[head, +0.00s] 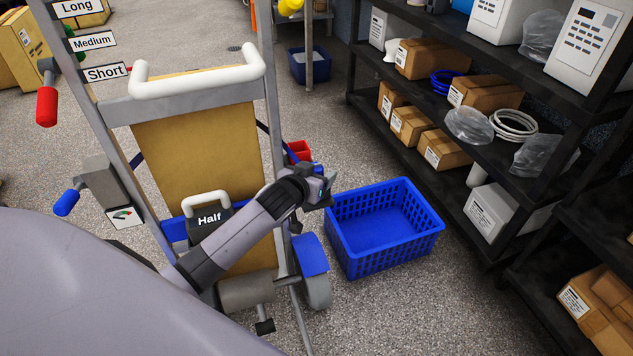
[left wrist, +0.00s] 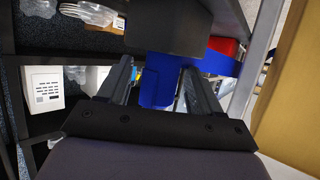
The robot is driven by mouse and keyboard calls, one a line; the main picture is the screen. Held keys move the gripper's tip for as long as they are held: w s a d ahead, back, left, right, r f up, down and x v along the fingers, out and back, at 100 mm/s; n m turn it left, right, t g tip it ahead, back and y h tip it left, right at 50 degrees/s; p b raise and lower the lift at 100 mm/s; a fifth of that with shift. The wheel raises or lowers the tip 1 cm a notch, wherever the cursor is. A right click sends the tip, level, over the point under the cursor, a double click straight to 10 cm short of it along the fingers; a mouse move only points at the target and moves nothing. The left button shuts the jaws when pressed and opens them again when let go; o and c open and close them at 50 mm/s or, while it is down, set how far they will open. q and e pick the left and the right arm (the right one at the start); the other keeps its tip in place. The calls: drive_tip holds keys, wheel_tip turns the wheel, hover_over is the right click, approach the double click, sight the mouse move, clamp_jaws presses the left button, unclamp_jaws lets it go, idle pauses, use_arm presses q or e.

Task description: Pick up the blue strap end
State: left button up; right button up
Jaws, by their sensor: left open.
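My left gripper (head: 322,188) is open beside the right rail of the hand truck (head: 275,120). In the left wrist view, a blue piece (left wrist: 157,88), which looks like the blue strap end, shows between the two open fingers (left wrist: 157,70). A dark block (left wrist: 165,25) sits just above it and hides its upper part. I cannot tell whether the fingers touch the blue piece. A blue band (left wrist: 219,63) and a red part (left wrist: 223,46) lie to the right. In the head view, the gripper mostly hides the strap end. My right gripper is not in view.
The hand truck carries a large cardboard box (head: 195,140). A blue crate (head: 385,252) stands on the floor right of the gripper. Black shelves (head: 465,165) with boxes and tubing line the right side. A red part (head: 299,151) shows behind the gripper. Grey floor is clear in front.

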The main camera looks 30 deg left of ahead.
use_arm(q)
drive_tip(key=c, duration=1.1)
drive_tip(key=shift+r, duration=0.15)
